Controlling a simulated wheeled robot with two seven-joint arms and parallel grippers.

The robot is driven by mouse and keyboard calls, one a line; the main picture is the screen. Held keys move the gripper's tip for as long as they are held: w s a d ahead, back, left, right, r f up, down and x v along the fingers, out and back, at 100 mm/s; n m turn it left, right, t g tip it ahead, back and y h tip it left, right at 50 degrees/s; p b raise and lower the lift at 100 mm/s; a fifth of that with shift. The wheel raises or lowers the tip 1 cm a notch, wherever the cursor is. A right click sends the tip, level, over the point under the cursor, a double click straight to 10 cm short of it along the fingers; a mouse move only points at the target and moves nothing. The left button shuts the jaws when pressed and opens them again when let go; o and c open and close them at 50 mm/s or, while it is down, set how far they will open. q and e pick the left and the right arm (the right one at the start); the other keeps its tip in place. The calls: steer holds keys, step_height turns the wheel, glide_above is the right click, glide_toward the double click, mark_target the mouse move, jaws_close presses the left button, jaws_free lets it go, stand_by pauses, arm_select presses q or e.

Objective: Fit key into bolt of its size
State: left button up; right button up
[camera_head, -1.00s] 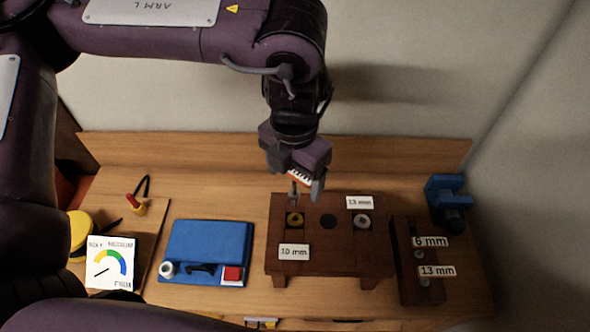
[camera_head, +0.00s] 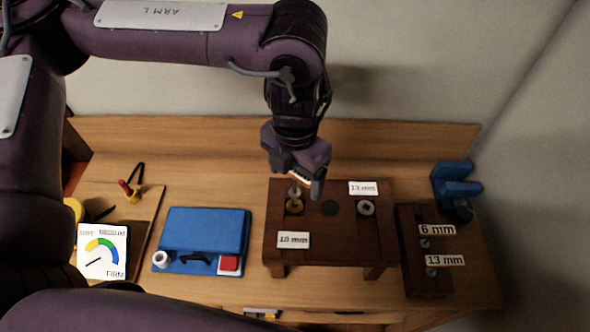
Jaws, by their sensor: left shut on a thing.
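The "10 mm" label (camera_head: 293,240) sits in front of this bolt. A pale grey bolt (camera_head: 366,208) is at the stand's right, with the "13 mm" label (camera_head: 363,188) behind it. Between them is a dark round spot (camera_head: 330,208). My right gripper is not in view.
A dark rack (camera_head: 424,279) with "6 mm" and "13 mm" labels stands right of the stand. A blue clamp-like thing (camera_head: 455,186) is behind it.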

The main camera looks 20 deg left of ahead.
mark_target(295, 192)
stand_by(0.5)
arm_select(q)
steer(key=shift+p, duration=0.55)
stand_by(1.0)
steer(key=shift+f+b, duration=1.15)
steer(key=shift+f, duration=0.45)
steer(key=o, duration=1)
steer(key=shift+o, duration=0.2)
steer(key=shift+r+b, duration=0.3)
steer(key=shift+r, duration=3.6)
steer(key=shift+s, duration=0.1)
